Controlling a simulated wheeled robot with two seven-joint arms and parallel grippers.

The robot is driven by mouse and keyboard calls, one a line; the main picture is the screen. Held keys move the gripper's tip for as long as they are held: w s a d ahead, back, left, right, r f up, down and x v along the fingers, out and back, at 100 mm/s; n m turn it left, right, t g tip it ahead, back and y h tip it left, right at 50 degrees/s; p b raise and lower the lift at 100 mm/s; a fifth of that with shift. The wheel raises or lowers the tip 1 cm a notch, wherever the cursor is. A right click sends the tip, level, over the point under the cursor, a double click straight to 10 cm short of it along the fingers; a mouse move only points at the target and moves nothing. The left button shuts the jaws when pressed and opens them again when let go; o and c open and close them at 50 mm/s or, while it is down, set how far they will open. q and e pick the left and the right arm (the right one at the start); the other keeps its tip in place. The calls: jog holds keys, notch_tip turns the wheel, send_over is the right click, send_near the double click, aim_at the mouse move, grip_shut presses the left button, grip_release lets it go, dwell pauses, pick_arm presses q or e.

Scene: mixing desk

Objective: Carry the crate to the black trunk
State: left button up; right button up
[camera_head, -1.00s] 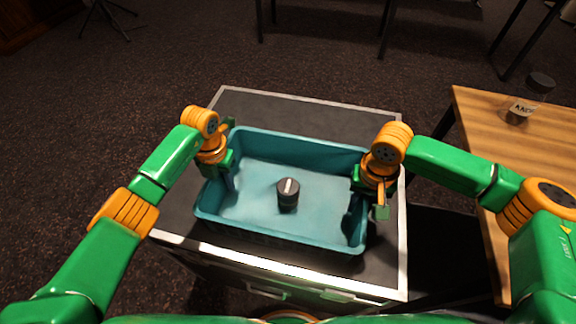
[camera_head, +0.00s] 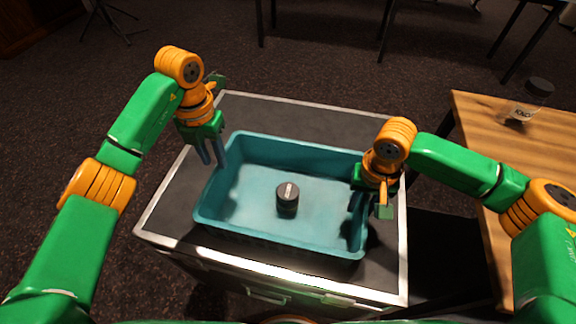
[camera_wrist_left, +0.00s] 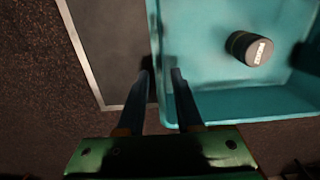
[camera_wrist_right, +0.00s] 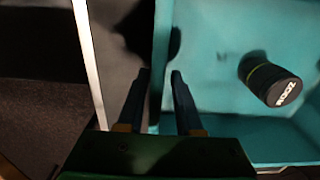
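The teal crate (camera_head: 300,238) sits on the black trunk (camera_head: 300,108), which has silver metal edges. A dark round knob-like item with a pale label (camera_head: 287,197) stands in the crate. My left gripper (camera_head: 213,160) is open and empty, raised above the crate's left wall, with its fingers pointing down. In the left wrist view its fingertips (camera_wrist_left: 161,72) are apart near the crate's rim. My right gripper (camera_head: 368,200) is low at the crate's right wall. In the right wrist view its fingertips (camera_wrist_right: 159,76) stand apart on either side of that wall, with gaps showing.
A wooden table (camera_head: 475,130) stands at the right with a labelled, dark-lidded jar (camera_head: 530,100) on it. The trunk top is bare behind the crate. Dark carpet and table legs lie beyond.

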notch_tip(320, 180, up, 10)
jog(key=shift+r, duration=0.2)
jog(key=shift+r, duration=0.1)
